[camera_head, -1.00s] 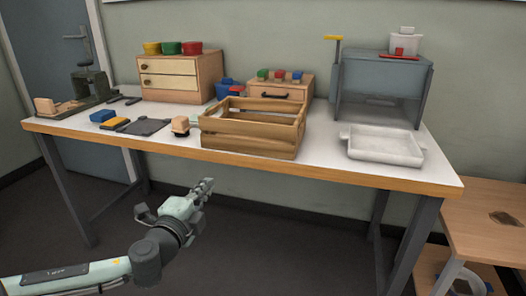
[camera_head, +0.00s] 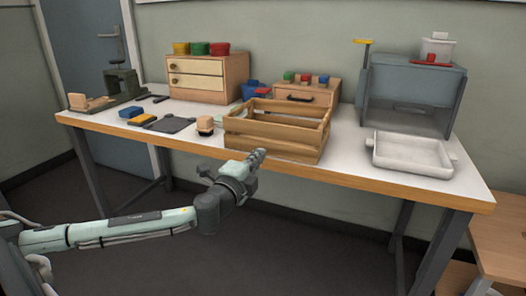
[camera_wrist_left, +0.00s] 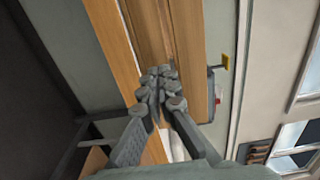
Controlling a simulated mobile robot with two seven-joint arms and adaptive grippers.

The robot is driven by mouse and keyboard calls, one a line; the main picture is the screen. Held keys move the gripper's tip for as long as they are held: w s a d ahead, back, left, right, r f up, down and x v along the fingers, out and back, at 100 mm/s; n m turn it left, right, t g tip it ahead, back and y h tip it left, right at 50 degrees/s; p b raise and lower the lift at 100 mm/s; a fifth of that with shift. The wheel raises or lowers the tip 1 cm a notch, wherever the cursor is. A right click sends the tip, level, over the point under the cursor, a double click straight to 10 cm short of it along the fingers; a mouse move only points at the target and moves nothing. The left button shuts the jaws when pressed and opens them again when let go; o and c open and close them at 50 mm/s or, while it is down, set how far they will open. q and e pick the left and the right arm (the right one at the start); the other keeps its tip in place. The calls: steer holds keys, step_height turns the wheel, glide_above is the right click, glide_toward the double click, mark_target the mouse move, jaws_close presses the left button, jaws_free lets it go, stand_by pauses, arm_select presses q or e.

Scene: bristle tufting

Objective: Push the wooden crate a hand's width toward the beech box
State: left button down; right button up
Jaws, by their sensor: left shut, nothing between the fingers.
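The wooden crate (camera_head: 275,131), slatted and open-topped, stands near the table's front edge; its slats fill the middle of the left wrist view (camera_wrist_left: 190,40). A light wooden box (camera_head: 323,93) with a dark handle, apparently the beech box, stands just behind it. My left gripper (camera_head: 257,156) is shut and empty, at the table's front edge before the crate's front side. In the left wrist view its fingertips (camera_wrist_left: 162,76) overlap the crate's slats; I cannot tell whether they touch. My right gripper is not in view.
A two-drawer chest (camera_head: 208,78) stands back left. A small wood-topped block (camera_head: 205,126) is close to the crate's left. A white tray (camera_head: 412,157) lies to the right, before a grey housing (camera_head: 412,93). Bare tabletop lies between crate and tray.

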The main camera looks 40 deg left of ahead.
mark_target(267, 146)
arm_select(q)
steer(key=shift+x, duration=1.6)
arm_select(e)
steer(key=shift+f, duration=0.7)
arm_select(q)
steer(key=x, duration=0.9)
steer(key=shift+w+a, duration=0.1)
steer(key=shift+w, duration=0.05)
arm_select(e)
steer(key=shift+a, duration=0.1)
arm_select(q)
steer(key=shift+f, duration=0.1)
